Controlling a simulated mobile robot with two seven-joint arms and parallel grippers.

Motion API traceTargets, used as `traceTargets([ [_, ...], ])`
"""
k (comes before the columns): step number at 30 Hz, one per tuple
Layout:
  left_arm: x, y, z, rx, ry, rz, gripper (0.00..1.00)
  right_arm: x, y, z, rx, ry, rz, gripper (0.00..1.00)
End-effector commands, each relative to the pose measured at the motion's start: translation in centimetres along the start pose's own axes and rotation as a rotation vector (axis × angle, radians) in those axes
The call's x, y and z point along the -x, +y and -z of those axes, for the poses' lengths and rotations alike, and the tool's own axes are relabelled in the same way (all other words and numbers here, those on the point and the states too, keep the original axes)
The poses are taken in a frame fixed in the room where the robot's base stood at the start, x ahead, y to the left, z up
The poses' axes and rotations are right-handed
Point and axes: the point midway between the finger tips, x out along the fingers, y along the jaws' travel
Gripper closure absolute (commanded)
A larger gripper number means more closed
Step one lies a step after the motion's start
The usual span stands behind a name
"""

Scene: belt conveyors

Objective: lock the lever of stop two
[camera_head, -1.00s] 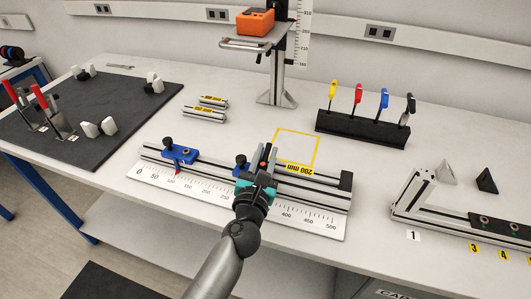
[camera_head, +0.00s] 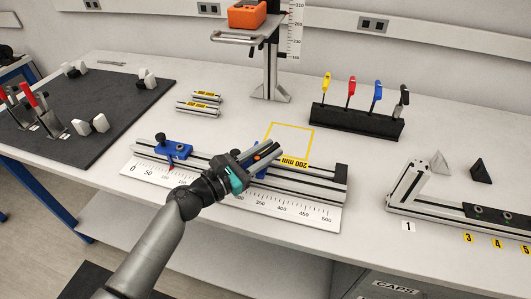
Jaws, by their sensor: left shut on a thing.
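My left gripper (camera_head: 262,158) is over the middle of the ruled rail (camera_head: 310,189), pointing to the upper right. It is shut at the right-hand blue stop (camera_head: 261,174), which I take as stop two. The stop shows only as a small blue patch. Its lever is hidden by the fingers, so I cannot see its angle. The other blue stop (camera_head: 174,149), with black knobs, sits at the left of the rail, near the 100 mark of the white scale (camera_head: 275,209). My right gripper is not in view.
A yellow square outline (camera_head: 294,132) lies behind the rail. Several coloured-handled tools stand in a black rack (camera_head: 355,120) behind right. Two labelled bars (camera_head: 200,106) lie behind left. An aluminium fixture (camera_head: 413,196) stands at the right. A dark mat (camera_head: 110,95) with red-handled clamps is at the left.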

Motion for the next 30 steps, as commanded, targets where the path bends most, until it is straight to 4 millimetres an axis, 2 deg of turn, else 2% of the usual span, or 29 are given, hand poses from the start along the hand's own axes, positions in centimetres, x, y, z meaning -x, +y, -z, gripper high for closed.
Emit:
traceTargets([
  [7, 0.04, -0.5, 0.25, 0.003, -0.008, 0.066, 1.0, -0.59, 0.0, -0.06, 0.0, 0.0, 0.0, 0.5],
  [20, 0.05, -0.62, 0.23, 0.003, -0.009, 0.077, 1.0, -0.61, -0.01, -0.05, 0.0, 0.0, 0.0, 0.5],
  [21, 0.05, -0.62, 0.23, 0.003, -0.009, 0.077, 0.69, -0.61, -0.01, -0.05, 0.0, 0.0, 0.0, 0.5],
  [25, 0.04, -0.53, 0.17, 0.002, -0.01, 0.074, 0.54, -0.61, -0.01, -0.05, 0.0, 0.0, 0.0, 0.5],
  [30, 0.03, -0.38, 0.06, 0.001, -0.011, 0.071, 0.52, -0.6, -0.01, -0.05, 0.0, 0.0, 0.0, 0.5],
])
